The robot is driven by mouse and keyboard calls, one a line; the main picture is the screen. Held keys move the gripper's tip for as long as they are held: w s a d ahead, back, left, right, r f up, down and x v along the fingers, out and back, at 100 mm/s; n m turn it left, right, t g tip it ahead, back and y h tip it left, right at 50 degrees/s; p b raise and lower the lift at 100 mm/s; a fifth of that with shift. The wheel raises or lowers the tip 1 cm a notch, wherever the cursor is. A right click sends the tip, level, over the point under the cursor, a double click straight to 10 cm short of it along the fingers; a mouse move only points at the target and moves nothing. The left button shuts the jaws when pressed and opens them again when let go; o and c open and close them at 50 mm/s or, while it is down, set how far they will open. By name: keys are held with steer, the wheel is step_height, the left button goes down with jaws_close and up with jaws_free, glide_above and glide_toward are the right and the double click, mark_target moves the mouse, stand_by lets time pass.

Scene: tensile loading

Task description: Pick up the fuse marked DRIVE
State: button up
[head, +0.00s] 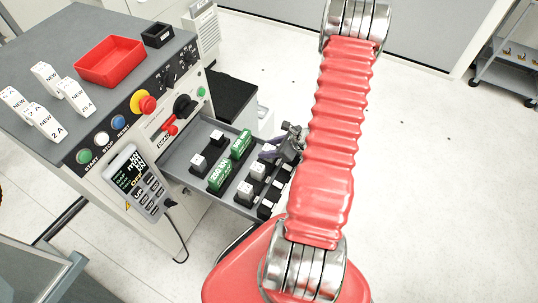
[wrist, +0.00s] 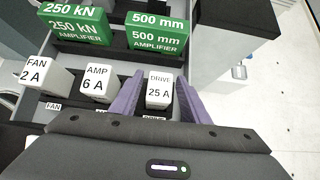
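The fuse marked DRIVE 25 A (wrist: 159,92) is white and stands upright in the rightmost place of the fuse row in the wrist view. My gripper (wrist: 160,98) has its two purple fingers on either side of this fuse, one left and one right. The fingers look open around it; whether either touches it I cannot tell. In the head view my gripper (head: 272,150) is over the right part of the open drawer (head: 179,171), and I cannot make out the DRIVE fuse there.
Beside it stand the AMP 6 A fuse (wrist: 97,84) and the FAN 2 A fuse (wrist: 36,76). Behind are green blocks marked 250 kN (wrist: 74,24) and 500 mm (wrist: 157,33). Several NEW fuses (head: 45,77) and a red tray (head: 110,61) are on the cabinet top.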

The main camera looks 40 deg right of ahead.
steer(key=c, duration=0.9)
steer(key=shift+r, duration=0.15)
steer(key=shift+c, duration=0.2)
step_height(320, 180, up, 18)
stand_by(0.5)
stand_by(0.5)
